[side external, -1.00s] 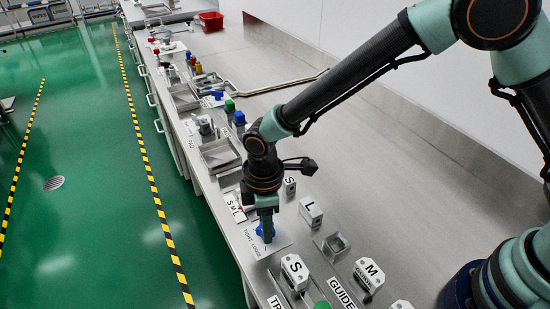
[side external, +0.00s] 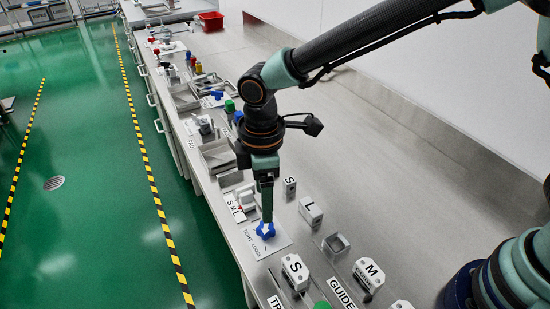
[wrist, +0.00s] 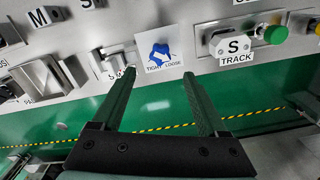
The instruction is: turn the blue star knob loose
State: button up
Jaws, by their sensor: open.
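The blue star knob (side external: 265,231) sits on a white plate (side external: 250,243) printed TIGHT and LOOSE near the bench's front edge. A white arrow shows on the knob's top; whether it points to TIGHT or LOOSE is not clear. The knob also shows in the wrist view (wrist: 160,53), on its plate (wrist: 174,36), just beyond and between the fingertips. My gripper (side external: 267,218) points down over the knob. Its two fingers (wrist: 160,72) are apart with nothing between them in the wrist view. The fingertips appear above the knob and clear of it.
A block marked S (side external: 295,270) on the TRACK fixture stands near the plate, with a green button (wrist: 275,34) beside it.

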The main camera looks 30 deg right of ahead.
jog(key=shift+r, duration=1.75)
jog(key=s+d+r+m+t, duration=0.2)
jog(key=d+r+m, duration=0.1)
jog(key=d, duration=0.6)
jog(key=s+d+r+m+t, duration=0.1)
jog(key=d+r+m, duration=0.3)
jog(key=d, duration=0.5)
jog(key=s+d+r+m+t, duration=0.2)
jog(key=s+d+r+m, duration=0.2)
jog(key=d+m, duration=0.3)
jog(key=d, duration=0.2)
jog(key=shift+d+t, duration=0.3)
jog(key=shift+d, duration=0.05)
